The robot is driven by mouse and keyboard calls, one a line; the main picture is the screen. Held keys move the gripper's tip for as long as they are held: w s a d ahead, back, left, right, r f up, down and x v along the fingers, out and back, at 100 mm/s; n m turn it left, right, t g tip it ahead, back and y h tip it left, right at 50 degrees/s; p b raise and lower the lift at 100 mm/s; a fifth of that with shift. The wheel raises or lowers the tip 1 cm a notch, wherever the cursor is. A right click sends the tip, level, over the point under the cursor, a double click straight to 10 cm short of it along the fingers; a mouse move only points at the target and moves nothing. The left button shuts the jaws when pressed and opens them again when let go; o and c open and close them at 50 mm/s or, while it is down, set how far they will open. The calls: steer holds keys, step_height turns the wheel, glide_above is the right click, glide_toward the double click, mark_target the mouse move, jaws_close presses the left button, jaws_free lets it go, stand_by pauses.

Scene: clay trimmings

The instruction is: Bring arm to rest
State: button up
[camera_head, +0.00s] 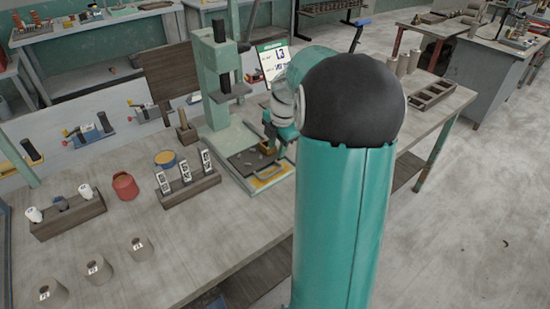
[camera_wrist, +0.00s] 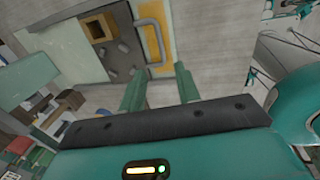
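My teal arm with its black joint cover stands large in the middle of the head view and hides part of the bench. In the wrist view my gripper (camera_wrist: 160,88) shows two green fingers spread apart, with only grey surface between them. A dark tray with a yellow strip (camera_wrist: 152,45) and a grey handle (camera_wrist: 150,38) lies just beyond the fingertips. The tray (camera_head: 268,182) sits at the foot of the green press (camera_head: 222,85) in the head view.
A wooden compartment tray (camera_head: 434,96) lies at the right. Bare bench shows at front centre.

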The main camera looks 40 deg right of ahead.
steer(key=shift+s+r, duration=0.15)
steer(key=shift+r, duration=0.55)
steer(key=shift+s+r, duration=0.1)
steer(key=shift+r, duration=0.55)
steer(key=shift+a, duration=0.1)
steer(key=s+a+r+m+t, duration=0.1)
steer(key=s+a+r+m, duration=0.15)
steer(key=a, duration=0.35)
steer(key=s+a+r+m+h, duration=0.1)
steer(key=a+r+m, duration=0.2)
steer(key=a, duration=0.4)
steer(key=s+a+r+m+t, duration=0.1)
steer(key=s+a+r+m, duration=0.15)
steer(key=a, duration=0.35)
steer(key=s+a+m+t+y, duration=0.1)
steer(key=s+a+m, duration=0.8)
steer(key=s+a, duration=0.2)
steer(key=shift+s+a+m+t, duration=0.2)
steer(key=shift+a+m+t, duration=0.05)
steer(key=shift+m+t, duration=0.05)
steer(key=shift+d, duration=0.15)
